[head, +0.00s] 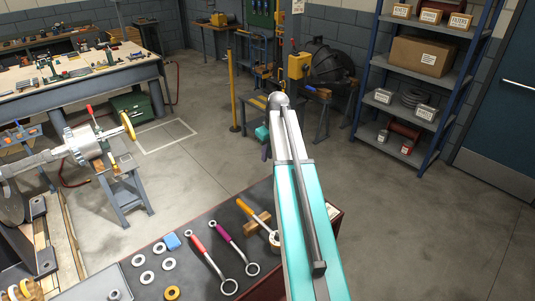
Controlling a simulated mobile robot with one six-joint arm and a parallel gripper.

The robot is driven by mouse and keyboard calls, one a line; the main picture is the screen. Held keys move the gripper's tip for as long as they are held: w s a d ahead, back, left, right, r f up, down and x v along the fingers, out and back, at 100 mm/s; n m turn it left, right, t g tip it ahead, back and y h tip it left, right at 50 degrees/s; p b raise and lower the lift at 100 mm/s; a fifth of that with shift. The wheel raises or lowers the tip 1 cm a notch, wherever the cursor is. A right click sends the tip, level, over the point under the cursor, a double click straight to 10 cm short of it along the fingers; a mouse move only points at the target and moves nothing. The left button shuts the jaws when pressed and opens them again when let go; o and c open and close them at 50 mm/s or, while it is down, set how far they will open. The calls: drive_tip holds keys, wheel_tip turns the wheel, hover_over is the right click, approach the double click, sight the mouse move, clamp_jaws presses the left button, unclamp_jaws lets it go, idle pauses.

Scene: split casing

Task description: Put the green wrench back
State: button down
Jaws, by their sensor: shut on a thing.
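I cannot make out a green wrench in the head view. On the dark bench top (205,286) lie a red-handled wrench (206,254) and a purple-handled wrench (233,243), ring ends toward me. An orange-handled tool (248,212) lies at a wooden block (262,217), its lower end partly behind my arm. My teal and white arm rises from the bottom past the bench. A small teal and dark part of it shows left of the upper link; my gripper's fingers and anything in them are hidden.
A shaft assembly (93,145) stands left, beside a grey stand (125,190). A blue shelf rack (425,80) stands right. Floor (430,230) is clear at right.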

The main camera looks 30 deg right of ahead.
drive_tip(key=s+b+x, duration=0.3)
drive_tip(key=b+x, duration=0.4)
drive_tip(key=x, duration=0.7)
drive_tip(key=shift+d+f+b, duration=0.3)
drive_tip(key=shift+f, duration=0.35)
idle(0.6)
drive_tip(key=shift+f, duration=0.25)
idle(0.9)
drive_tip(key=c, duration=1.6)
unclamp_jaws()
drive_tip(key=shift+f, duration=0.1)
drive_tip(key=p+v, duration=0.1)
drive_tip(key=v, duration=0.2)
drive_tip(key=w+p+v, duration=0.1)
drive_tip(key=p+v, duration=0.1)
drive_tip(key=v, duration=0.2)
drive_tip(key=shift+w+a, duration=0.15)
drive_tip(key=shift+w, duration=0.1)
drive_tip(key=shift+r, duration=0.25)
drive_tip(key=shift+b+v, duration=2)
drive_tip(key=shift+v, duration=4.8)
